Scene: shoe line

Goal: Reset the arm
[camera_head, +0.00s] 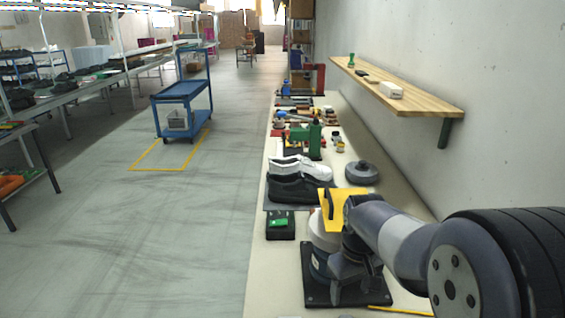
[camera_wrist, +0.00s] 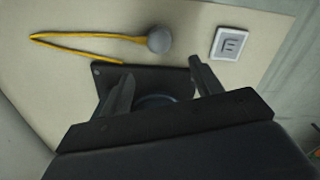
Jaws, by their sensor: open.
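My gripper (camera_wrist: 162,72) is open in the wrist view, its two dark fingers spread apart with nothing held between them. They point over a dark plate (camera_wrist: 142,75) on the pale bench, with a rounded form partly hidden behind the gripper body. In the head view my arm reaches in from the lower right, bent over a black base plate (camera_head: 318,288) at the bench's near end. A yellow plate (camera_head: 343,206) shows by the wrist. The fingertips are hard to make out there.
A black box with a green top (camera_head: 280,222), a black shoe (camera_head: 295,190), a white shoe (camera_head: 300,167), a grey round piece (camera_head: 362,172) and a green press (camera_head: 313,140) stand farther along the bench. A wooden shelf (camera_head: 425,98) juts from the right wall.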

